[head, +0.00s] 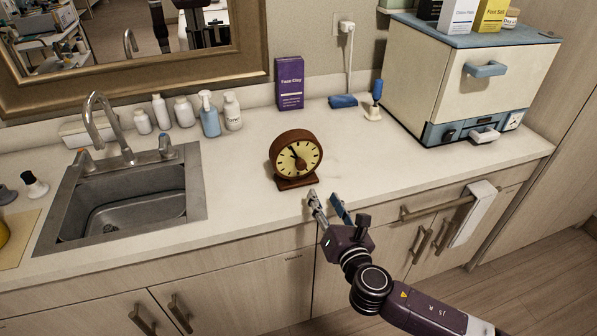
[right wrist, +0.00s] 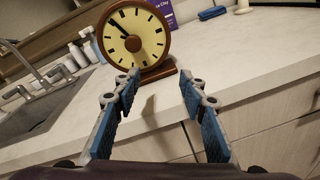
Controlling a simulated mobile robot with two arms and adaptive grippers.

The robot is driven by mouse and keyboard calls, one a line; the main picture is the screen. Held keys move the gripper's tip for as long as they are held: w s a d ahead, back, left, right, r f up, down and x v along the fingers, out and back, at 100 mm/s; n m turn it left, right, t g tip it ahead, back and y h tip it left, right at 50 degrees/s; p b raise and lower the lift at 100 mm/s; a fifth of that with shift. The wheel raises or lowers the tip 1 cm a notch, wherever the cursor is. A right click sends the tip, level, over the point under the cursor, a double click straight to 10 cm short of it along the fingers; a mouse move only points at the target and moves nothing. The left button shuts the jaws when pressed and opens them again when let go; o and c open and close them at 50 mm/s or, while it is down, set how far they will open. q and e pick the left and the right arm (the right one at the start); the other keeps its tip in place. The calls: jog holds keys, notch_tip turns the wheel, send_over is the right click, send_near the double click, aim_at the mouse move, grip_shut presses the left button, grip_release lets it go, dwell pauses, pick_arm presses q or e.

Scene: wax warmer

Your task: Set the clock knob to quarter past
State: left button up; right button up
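The clock (head: 296,158) is a round brown clock with a cream dial on a brown foot. It stands upright on the counter. In the right wrist view the clock (right wrist: 148,28) is at the top, left of centre. A round brown knob (right wrist: 133,43) sits at the dial's middle. A dark hand points to the upper left in both views. My right gripper (head: 326,202) is open and empty at the counter's front edge, in front of the clock and a little right of it, apart from it. Its spread fingers (right wrist: 158,82) show in the right wrist view. My left gripper is out of view.
A sink (head: 130,205) with a tap is at the left. Several bottles (head: 209,116) and a purple box (head: 289,83) stand along the back. A cream and blue cabinet (head: 465,85) stands at the right. The counter right of the clock (head: 400,155) is clear.

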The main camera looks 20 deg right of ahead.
aim_at(302, 167)
jog(key=shift+w+a+r+n+t+y+p, duration=0.25)
jog(key=shift+w+a+r+n, duration=0.45)
jog(key=shift+w, duration=0.7)
jog(key=shift+w+a+r+n+t+y+p, duration=0.15)
jog(key=shift+w+a+r+n+y+p, duration=0.25)
jog(key=shift+w+n, duration=0.85)
jog(key=shift+w+a+r+n+t+y+p, duration=0.1)
jog(key=shift+w+a+r+n+t+y, duration=0.15)
jog(key=shift+w+r+n, duration=0.9)
jog(key=shift+w+f+m, duration=0.45)
jog(key=shift+m, duration=0.05)
jog(key=shift+c, duration=0.7)
grip_shut()
